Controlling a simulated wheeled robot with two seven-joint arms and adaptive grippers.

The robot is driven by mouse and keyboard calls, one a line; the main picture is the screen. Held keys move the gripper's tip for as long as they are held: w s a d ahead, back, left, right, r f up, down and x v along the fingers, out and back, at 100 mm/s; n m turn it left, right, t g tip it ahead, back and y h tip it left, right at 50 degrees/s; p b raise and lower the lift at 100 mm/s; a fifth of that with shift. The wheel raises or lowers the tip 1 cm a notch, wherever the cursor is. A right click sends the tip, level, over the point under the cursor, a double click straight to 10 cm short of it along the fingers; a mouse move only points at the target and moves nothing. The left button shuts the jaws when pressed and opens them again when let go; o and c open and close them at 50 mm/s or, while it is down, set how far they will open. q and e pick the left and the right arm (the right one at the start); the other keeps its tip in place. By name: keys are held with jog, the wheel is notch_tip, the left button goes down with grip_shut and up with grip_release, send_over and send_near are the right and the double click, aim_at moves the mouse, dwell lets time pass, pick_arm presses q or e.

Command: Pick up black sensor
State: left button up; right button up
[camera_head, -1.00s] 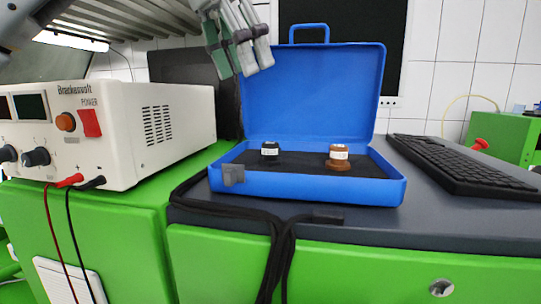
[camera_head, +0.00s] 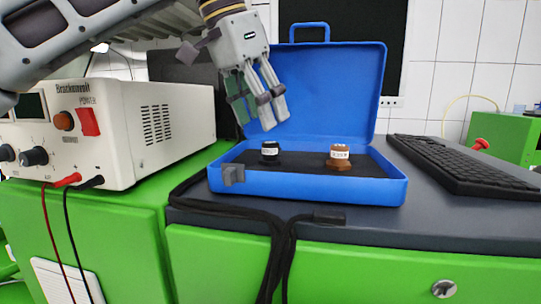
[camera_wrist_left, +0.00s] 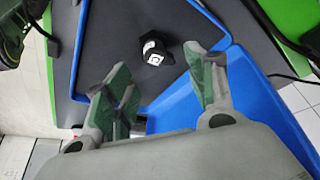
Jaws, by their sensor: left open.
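The black sensor (camera_head: 270,151) stands in the left part of the open blue case (camera_head: 300,187), on its dark lining. It has a white label. My left gripper (camera_head: 256,118) is open and empty, above the case in front of its raised lid, a little above the sensor and pointing down. In the left wrist view the sensor (camera_wrist_left: 155,50) lies beyond the two open green-padded fingers (camera_wrist_left: 160,90), roughly in line with the gap between them and not touched. My right gripper is not in view.
A brown sensor (camera_head: 339,157) stands to the right in the same case. A white power supply (camera_head: 150,130) with red and black leads is at left. A keyboard (camera_head: 460,165) lies at right. Black cables (camera_head: 270,222) hang over the bench's front edge.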

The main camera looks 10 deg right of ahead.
aim_at(270, 142)
pick_arm(q)
jog(key=shift+f, duration=0.1)
dwell(0.3)
jog(key=shift+s+p+x, duration=0.15)
jog(key=shift+p+x, duration=0.05)
jog(key=shift+x, duration=0.55)
jog(key=shift+s+p+x, duration=0.1)
jog(key=shift+p+x, duration=0.05)
jog(key=shift+x, duration=1.6)
jog(key=c, duration=0.8)
